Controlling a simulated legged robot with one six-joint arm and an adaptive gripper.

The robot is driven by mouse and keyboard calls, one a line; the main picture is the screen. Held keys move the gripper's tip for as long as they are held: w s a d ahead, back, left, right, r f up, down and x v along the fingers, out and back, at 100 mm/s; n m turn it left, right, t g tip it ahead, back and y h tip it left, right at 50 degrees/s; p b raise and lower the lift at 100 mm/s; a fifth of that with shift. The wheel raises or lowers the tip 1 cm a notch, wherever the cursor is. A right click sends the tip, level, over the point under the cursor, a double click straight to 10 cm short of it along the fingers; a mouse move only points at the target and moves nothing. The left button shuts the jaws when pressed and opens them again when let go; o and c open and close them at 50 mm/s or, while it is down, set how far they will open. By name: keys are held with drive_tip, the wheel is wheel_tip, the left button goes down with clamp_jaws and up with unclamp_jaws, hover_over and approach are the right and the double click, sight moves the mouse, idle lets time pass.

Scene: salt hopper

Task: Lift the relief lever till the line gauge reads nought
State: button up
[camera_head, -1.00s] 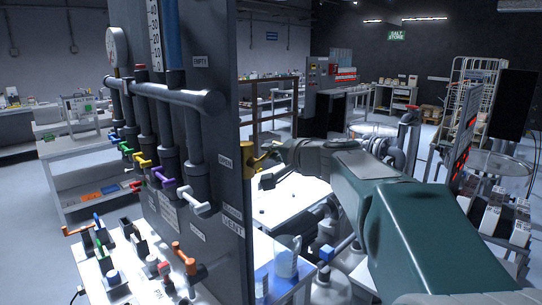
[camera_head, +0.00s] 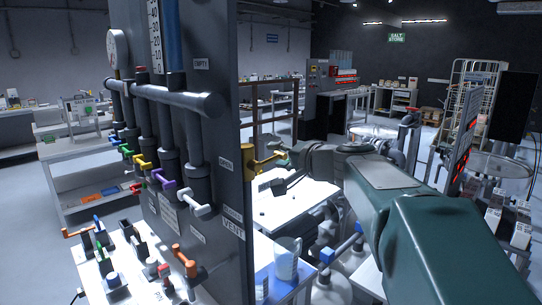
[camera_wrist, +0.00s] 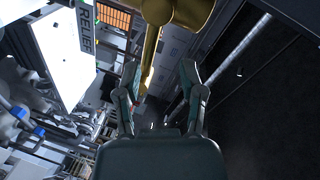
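The yellow relief lever (camera_head: 264,162) sticks out from the right edge of the tall dark panel (camera_head: 215,90). In the wrist view the lever (camera_wrist: 150,50) runs down from a thick yellow hub, and a RELIEF label (camera_wrist: 87,25) shows at the upper left. My gripper (camera_wrist: 161,72) is open, its two fingers apart, with the lever's bar lying in line with the gap; I cannot tell whether they touch it. In the head view my gripper (camera_head: 282,184) is just right of and below the lever. A round white gauge (camera_head: 118,48) is on the panel's pipework, too small to read.
Coloured small levers (camera_head: 143,163) and a grey pipe manifold (camera_head: 170,98) are on the panel's left face. A bench with switches (camera_head: 125,265) stands in front. A clear jug (camera_head: 287,258) stands below the lever. A red-lit display board (camera_head: 465,135) is at right.

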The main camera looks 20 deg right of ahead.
drive_tip(key=v, duration=0.9)
drive_tip(key=shift+s+a+f, duration=0.1)
drive_tip(key=shift+a+f, duration=0.05)
